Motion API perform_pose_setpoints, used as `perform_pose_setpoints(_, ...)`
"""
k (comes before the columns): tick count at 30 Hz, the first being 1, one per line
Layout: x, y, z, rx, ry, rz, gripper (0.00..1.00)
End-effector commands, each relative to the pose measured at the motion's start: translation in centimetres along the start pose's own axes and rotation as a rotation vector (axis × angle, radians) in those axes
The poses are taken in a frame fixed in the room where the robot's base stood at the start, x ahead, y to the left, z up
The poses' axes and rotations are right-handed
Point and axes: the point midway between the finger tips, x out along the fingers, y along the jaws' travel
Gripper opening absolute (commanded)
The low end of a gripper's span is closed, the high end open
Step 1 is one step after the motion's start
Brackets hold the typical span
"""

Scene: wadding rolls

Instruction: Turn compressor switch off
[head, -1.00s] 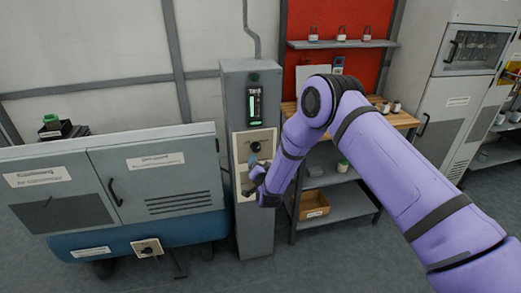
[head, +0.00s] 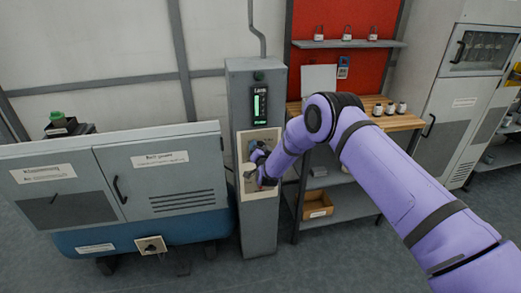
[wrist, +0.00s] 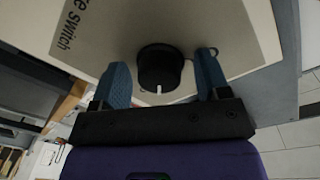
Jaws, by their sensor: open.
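A round black switch knob (wrist: 160,68) with a white mark sits on a cream plate (wrist: 205,25), whose printed label partly reads "switch". In the wrist view my gripper (wrist: 162,72) is open, with one blue finger on each side of the knob. The knob lies between the fingers, with small gaps at both sides; I cannot tell how deep they reach. In the head view my gripper (head: 258,168) is at the plate on the grey column (head: 259,225) and hides the knob. Another black knob (head: 151,246) is on a plate low on the compressor cabinet at left.
The grey and blue cabinet (head: 160,175) stands left of the column. A shelf rack with a cardboard box (head: 317,206) stands close to its right. A green-lit display (head: 259,104) is above the plate. Open floor lies in front.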

Motion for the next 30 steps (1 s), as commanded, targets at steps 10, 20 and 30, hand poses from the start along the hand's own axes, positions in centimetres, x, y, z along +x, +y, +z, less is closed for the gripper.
perform_pose_setpoints(10,-0.02,0.00,0.00,0.000,0.000,0.000,0.20)
perform_pose_setpoints(20,-0.05,-0.04,0.06,-0.072,0.004,-0.003,0.20)
perform_pose_setpoints(30,-0.07,-0.02,0.12,-0.336,0.018,-0.014,0.20)
